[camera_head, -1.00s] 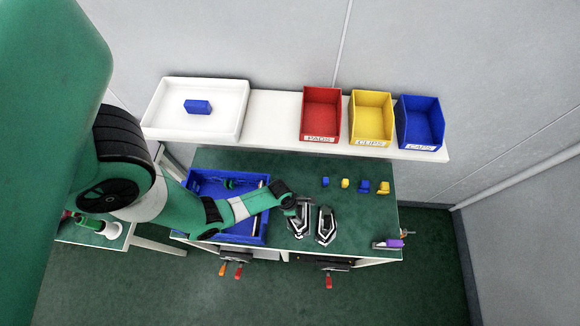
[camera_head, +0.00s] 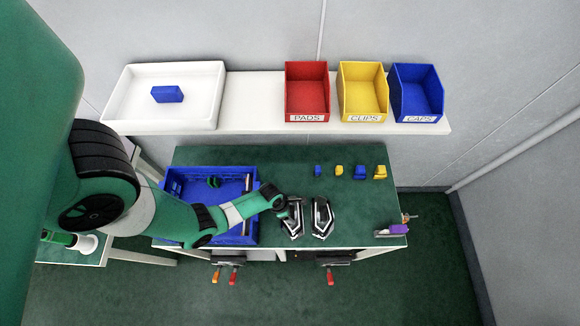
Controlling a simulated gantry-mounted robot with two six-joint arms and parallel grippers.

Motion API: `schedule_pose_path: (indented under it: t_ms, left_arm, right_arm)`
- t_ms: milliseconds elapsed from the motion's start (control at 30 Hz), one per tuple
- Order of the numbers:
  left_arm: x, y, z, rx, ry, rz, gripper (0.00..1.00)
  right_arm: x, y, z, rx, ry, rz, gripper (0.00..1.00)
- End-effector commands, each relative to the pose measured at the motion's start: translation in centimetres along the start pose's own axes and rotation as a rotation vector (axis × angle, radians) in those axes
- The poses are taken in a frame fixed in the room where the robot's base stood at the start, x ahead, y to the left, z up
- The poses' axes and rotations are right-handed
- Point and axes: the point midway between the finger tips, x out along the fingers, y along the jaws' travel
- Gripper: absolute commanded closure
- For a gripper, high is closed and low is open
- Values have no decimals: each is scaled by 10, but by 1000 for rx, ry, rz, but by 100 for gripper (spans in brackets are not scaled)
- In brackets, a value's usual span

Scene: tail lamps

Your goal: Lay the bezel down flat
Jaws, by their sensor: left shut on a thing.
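Two dark lamp-shaped pieces with pale rims stand side by side on the green worktop (camera_head: 355,215): a left one (camera_head: 296,222) and a right one (camera_head: 322,218). I cannot tell for sure which part is the bezel. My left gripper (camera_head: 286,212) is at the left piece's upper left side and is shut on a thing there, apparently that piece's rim. The fingertips are too small to make out, and I cannot tell whether the piece touches the worktop. My right gripper is not in view.
A blue crate (camera_head: 166,187) stands left on the worktop, partly behind my left arm. Small blue and yellow parts (camera_head: 360,172) lie at the back right. A shelf (camera_head: 260,117) holds a white tray (camera_head: 215,95) and red (camera_head: 307,95), yellow (camera_head: 362,95) and blue (camera_head: 417,95) bins.

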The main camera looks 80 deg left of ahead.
Motion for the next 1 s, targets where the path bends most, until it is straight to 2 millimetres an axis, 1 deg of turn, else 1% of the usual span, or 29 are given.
schedule_pose_path:
  t_ms: [33,200,333,367,400,467,500,667,767,867,967,1000]
  left_arm:
    - [3,0,0,0,-1,0,78]
    - [1,0,0,0,-1,1,78]
    - [5,0,-1,0,-1,1,79]
    - [4,0,-1,0,-1,1,21]
    - [4,0,-1,0,-1,1,13]
    - [4,0,-1,0,-1,1,3]
    - [4,0,-1,0,-1,1,0]
    - [4,0,-1,0,-1,1,0]
    - [0,0,0,0,-1,1,0]
    - [-14,0,1,0,-2,1,0]
    - [-37,0,2,-1,-1,2,0]
    - [-48,0,2,-2,-1,1,0]
  right_arm:
    - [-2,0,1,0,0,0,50]
    - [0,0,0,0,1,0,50]
    - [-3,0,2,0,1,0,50]
    - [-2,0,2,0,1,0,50]
    - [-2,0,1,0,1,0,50]
    - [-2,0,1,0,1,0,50]
    - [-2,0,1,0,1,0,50]
    - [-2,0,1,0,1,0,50]
    - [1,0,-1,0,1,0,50]
    - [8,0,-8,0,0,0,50]
    - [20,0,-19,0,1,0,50]
    - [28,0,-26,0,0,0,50]
